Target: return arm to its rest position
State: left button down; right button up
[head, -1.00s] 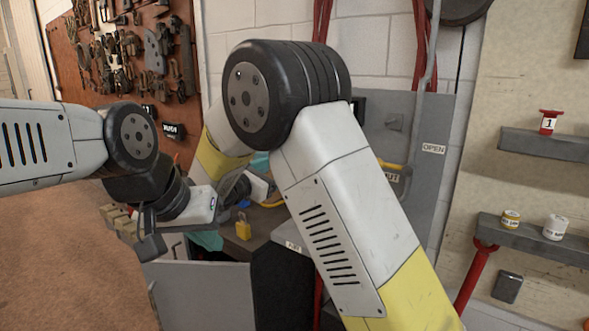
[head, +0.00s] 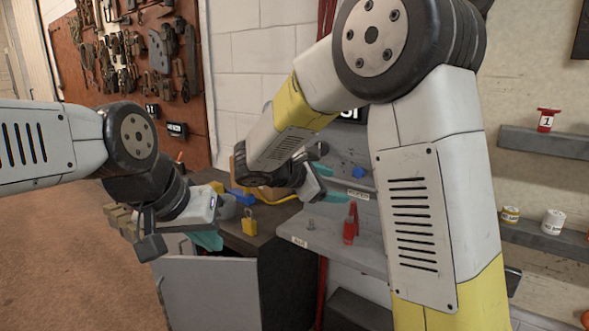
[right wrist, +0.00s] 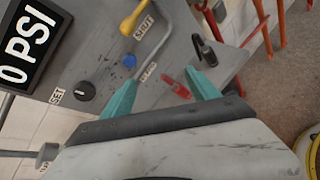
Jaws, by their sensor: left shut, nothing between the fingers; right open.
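My right arm (head: 425,180) rises large at the right of the head view and bends over towards the panel bench. Its gripper (head: 326,174) has teal fingers and is open over the grey panel (head: 320,240). In the right wrist view the two teal fingers (right wrist: 162,92) are spread with nothing held between them. A red item (right wrist: 173,86) lies on the panel beyond the gap, apart from the fingers. My left gripper (head: 207,240) hangs at the left in front of the bench, shut and empty, its fingertips partly hidden.
A yellow padlock (head: 249,222) and a blue item (head: 240,197) are on the dark bench. The panel has a pressure display (right wrist: 28,45), a black knob (right wrist: 85,91) and a yellow-handled lever (right wrist: 138,18). Shelves (head: 545,142) stand at the right.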

jog(key=s+d+f+m+g+y, duration=0.1)
jog(key=s+d+m+g+y, duration=0.1)
jog(key=s+d+m+y, duration=0.3)
jog(key=s+d+f+m+g, duration=0.1)
jog(key=s+d+m+g, duration=0.25)
jog(key=s, duration=0.45)
jog(key=s+a+r+m+t+y, duration=0.1)
jog(key=s+a+m+t+y, duration=0.1)
jog(key=s+m, duration=0.3)
jog(key=s+a+r+m+t+y, duration=0.1)
jog(key=s+m+y, duration=0.4)
jog(key=s, duration=0.1)
jog(key=shift+a+r+t, duration=0.3)
jog(key=shift+a+t, duration=0.05)
